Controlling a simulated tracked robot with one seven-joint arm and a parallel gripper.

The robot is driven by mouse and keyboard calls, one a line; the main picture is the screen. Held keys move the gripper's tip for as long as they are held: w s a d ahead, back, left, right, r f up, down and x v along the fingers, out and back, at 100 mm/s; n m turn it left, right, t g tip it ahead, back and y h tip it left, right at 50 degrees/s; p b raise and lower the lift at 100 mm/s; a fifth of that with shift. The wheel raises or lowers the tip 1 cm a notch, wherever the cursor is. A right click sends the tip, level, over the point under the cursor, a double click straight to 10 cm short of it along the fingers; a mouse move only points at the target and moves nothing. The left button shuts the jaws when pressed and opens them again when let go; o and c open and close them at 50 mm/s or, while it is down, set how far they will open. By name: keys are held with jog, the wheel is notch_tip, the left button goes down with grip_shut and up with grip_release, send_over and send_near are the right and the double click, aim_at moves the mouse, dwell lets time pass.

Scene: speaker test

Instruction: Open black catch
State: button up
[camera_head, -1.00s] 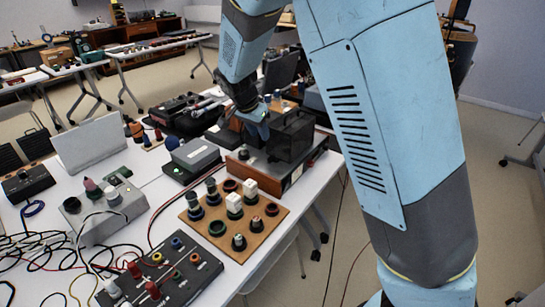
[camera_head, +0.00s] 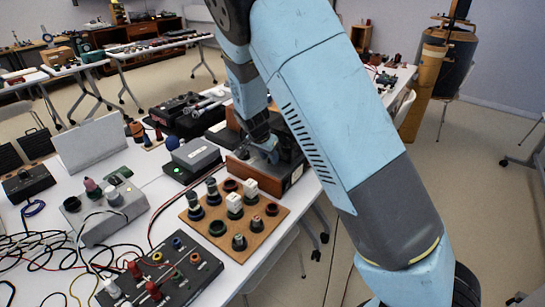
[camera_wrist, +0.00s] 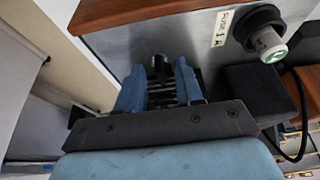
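The device with wooden sides (camera_head: 272,186) stands at the table's right edge in the head view, its dark top partly behind my arm. My gripper (camera_head: 268,150) is low over the device. In the wrist view my gripper's blue fingers (camera_wrist: 160,78) are close to its grey panel (camera_wrist: 195,48). A small black part (camera_wrist: 159,64), perhaps the black catch, shows between the fingertips. A gap shows between the fingers, but whether they press on this part cannot be told. The catch cannot be made out in the head view.
A black fuse holder (camera_wrist: 261,30) with a pale cap juts from the panel right of my fingers, beside a black block (camera_wrist: 258,92). A grey box (camera_head: 195,155) and a wooden board with knobs (camera_head: 238,228) stand near the device.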

jog(key=shift+f, duration=0.25)
jog(key=shift+c, duration=0.4)
